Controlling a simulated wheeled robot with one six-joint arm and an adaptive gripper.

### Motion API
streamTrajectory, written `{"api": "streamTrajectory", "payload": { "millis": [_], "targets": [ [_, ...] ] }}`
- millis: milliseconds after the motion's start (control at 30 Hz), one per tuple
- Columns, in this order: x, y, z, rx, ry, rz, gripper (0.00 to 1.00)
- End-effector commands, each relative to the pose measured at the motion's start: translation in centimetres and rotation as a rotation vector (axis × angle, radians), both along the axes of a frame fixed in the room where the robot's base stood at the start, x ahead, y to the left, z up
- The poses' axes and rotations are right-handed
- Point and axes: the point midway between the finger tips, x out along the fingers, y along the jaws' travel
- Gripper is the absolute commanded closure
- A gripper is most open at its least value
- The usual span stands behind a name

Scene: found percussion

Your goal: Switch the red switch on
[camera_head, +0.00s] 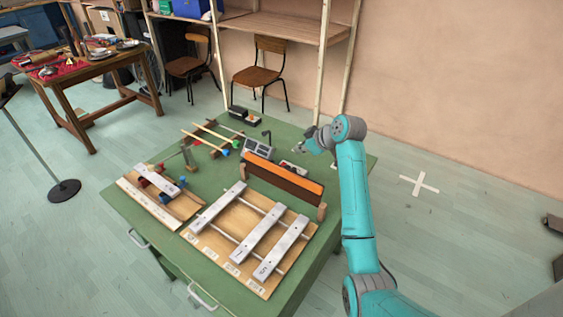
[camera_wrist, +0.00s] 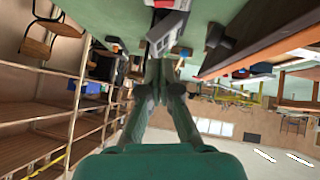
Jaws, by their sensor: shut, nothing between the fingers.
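A small light box with a reddish part (camera_head: 292,169) lies on the green table (camera_head: 175,178), behind the orange-and-black board. I take this to be the red switch, but it is too small to tell its position. My gripper (camera_head: 311,143) is above the back right of the table, a little behind and above this box, and not touching it. In the wrist view my gripper (camera_wrist: 160,68) is shut and empty, its fingers pointing toward a grey panel (camera_wrist: 170,30). A red patch (camera_wrist: 165,3) shows at the top edge, partly cut off.
The long orange-and-black board (camera_head: 284,180) stands upright in front of the small box. A grey device (camera_head: 257,147) is left of it. Metal bars on a wooden board (camera_head: 222,245) fill the table's front. Mallets (camera_head: 210,135) lie at the back left. Shelving stands behind the table.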

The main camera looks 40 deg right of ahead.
Motion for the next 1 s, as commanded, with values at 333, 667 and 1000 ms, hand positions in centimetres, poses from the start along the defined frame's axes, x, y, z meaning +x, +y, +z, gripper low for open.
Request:
{"api": "streamTrajectory", "payload": {
  "millis": [333,667,1000],
  "targets": [
    [1.6,0.4,-1.6,0.002,0.002,0.002,1.0],
    [6.0,0.9,-5.8,0.001,0.002,0.001,1.0],
    [7.4,0.5,-10.0,0.002,0.002,-0.001,1.0]
  ]
}}
